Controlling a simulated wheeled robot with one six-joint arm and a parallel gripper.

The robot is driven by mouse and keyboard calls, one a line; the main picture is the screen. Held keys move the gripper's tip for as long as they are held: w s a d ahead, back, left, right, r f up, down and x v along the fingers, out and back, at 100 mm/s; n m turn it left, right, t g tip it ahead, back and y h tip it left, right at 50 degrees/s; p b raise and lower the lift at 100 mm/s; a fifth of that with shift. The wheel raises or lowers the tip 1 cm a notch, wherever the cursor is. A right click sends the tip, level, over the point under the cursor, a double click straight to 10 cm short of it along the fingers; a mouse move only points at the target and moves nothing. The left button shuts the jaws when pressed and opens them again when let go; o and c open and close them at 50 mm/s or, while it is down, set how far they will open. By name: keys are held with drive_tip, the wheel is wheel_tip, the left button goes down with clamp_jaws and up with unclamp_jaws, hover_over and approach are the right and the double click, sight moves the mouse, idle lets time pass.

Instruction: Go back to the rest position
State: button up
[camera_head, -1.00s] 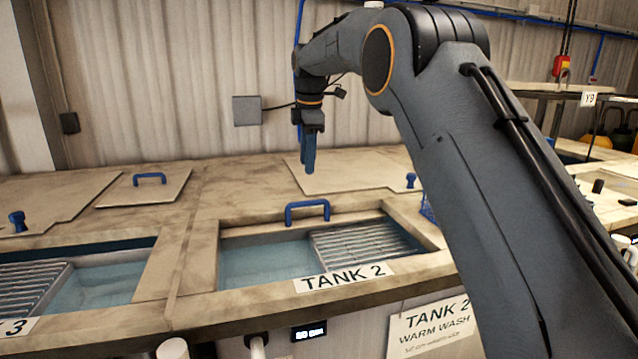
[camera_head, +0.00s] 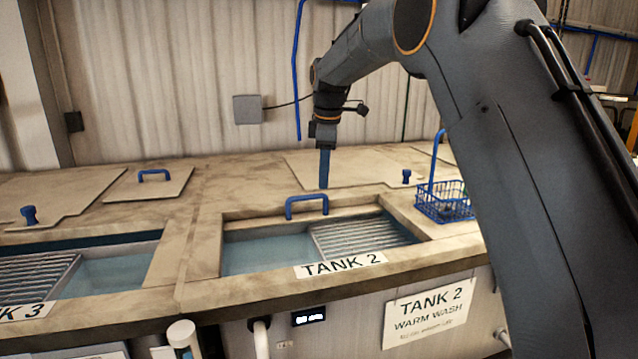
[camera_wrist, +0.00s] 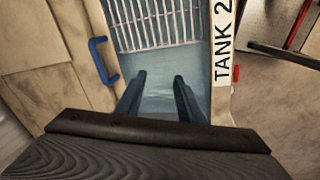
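Beyond the fingertips lies the water of tank 2 (camera_wrist: 170,103), with a metal grate (camera_wrist: 155,22) at the top. In the head view tank 2's water (camera_head: 265,257) is uncovered on its left side, and the grate (camera_head: 360,235) is on its right side.
A blue wire basket (camera_head: 445,203) stands on the counter right of tank 2, partly behind my arm. A blue handle (camera_head: 307,203) rises at tank 2's back edge. Tank 3's water (camera_head: 110,270) is open at left. A lid (camera_head: 150,190) lies on the counter behind.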

drive_tip(key=s+d+f+m, duration=0.6)
drive_tip(key=s, duration=0.6)
drive_tip(key=s+d+f+m, duration=0.6)
drive_tip(key=s, duration=0.6)
drive_tip(key=s+d+f+m, duration=0.5)
drive_tip(key=s+d+f, duration=0.1)
drive_tip(key=s, duration=0.6)
wheel_tip(320, 180, down, 11)
drive_tip(key=g+b, duration=0.1)
drive_tip(key=b, duration=0.9)
drive_tip(key=shift+w+f+h, duration=0.15)
drive_tip(key=shift+w+h, duration=0.05)
drive_tip(key=shift+h, duration=0.1)
